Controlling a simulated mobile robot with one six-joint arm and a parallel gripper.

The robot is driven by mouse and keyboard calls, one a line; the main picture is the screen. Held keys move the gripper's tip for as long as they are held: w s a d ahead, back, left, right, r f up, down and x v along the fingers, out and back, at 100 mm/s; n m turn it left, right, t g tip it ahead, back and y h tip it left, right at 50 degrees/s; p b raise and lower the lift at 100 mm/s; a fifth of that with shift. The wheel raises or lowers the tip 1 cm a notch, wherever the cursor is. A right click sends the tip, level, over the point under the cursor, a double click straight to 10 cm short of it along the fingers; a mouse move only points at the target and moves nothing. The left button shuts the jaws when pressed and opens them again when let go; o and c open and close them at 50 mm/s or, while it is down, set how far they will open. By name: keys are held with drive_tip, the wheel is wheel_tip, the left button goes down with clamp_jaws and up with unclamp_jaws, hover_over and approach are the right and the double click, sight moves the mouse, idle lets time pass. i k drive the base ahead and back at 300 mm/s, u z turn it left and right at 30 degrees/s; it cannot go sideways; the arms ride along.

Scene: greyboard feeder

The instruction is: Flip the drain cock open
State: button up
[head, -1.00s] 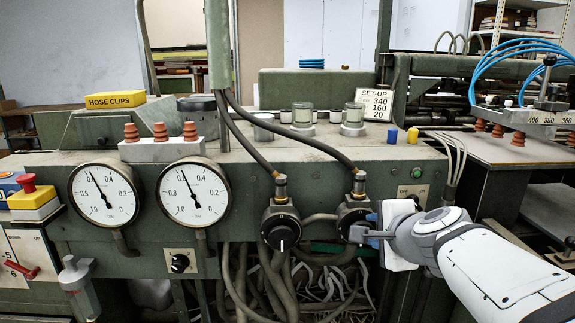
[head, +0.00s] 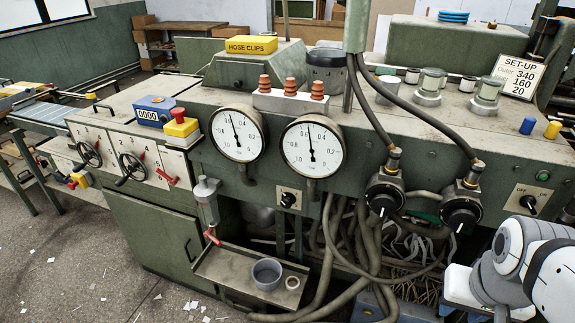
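The drain cock (head: 212,237) is a small red lever at the bottom of a grey filter bowl (head: 207,205). The bowl hangs on the front of the green machine, left of centre. The lever slants down to the right above a shallow metal tray (head: 216,270). My gripper (head: 462,288) is at the lower right edge, far from the cock. Its white body shows below the right black knob, but its fingers cannot be made out. Nothing is seen held in it.
A grey cup (head: 267,273) and a small ring (head: 293,282) are in or by the tray. Thick hoses (head: 335,245) hang between the tray and my gripper. Two gauges (head: 237,134) are above. Another red lever (head: 165,177) is on the left panel. The floor at lower left is open.

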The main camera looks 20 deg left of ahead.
sight(207, 235)
drive_tip(key=u, duration=1.6)
drive_tip(key=i, duration=0.9)
drive_tip(key=u, duration=0.25)
